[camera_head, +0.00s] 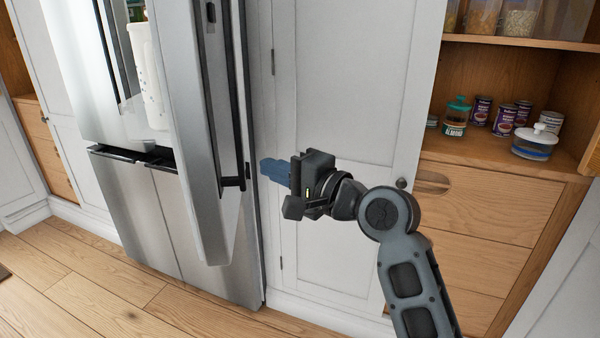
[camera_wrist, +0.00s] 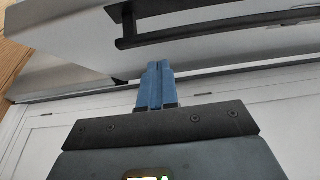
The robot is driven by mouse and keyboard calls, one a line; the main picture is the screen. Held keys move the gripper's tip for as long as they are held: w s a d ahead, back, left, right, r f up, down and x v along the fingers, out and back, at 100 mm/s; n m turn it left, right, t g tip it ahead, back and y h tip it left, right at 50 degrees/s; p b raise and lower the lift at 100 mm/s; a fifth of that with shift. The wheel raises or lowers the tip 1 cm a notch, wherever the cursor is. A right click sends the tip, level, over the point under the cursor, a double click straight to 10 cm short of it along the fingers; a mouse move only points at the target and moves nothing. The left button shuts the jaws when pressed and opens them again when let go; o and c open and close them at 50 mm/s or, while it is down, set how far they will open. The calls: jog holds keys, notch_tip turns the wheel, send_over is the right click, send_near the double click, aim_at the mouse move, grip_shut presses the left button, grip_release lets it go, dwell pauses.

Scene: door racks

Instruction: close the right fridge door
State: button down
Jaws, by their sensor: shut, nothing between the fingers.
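The right fridge door (camera_head: 205,130) stands open in the head view, swung out toward me, with a long dark vertical handle (camera_head: 238,110) on its outer face. The door also shows across the top of the wrist view (camera_wrist: 80,35), with its dark handle (camera_wrist: 200,22) near the upper edge. My gripper (camera_head: 265,171) has blue fingers pressed together and empty, to the right of the door's lower part. In the wrist view the fingertips (camera_wrist: 158,66) point toward the door, below the handle. I cannot tell whether they touch the door.
A white cabinet door (camera_head: 340,110) stands right of the fridge, behind my gripper. Open wooden shelves (camera_head: 490,145) with cans and jars are at the right. The left fridge door (camera_head: 75,60) is at the left. The wooden floor (camera_head: 90,275) in front is clear.

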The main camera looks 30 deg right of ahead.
jog(key=shift+w+a, duration=0.25)
jog(key=shift+a, duration=0.3)
jog(key=shift+w+a, duration=0.25)
jog(key=shift+a, duration=0.3)
jog(key=shift+a, duration=0.1)
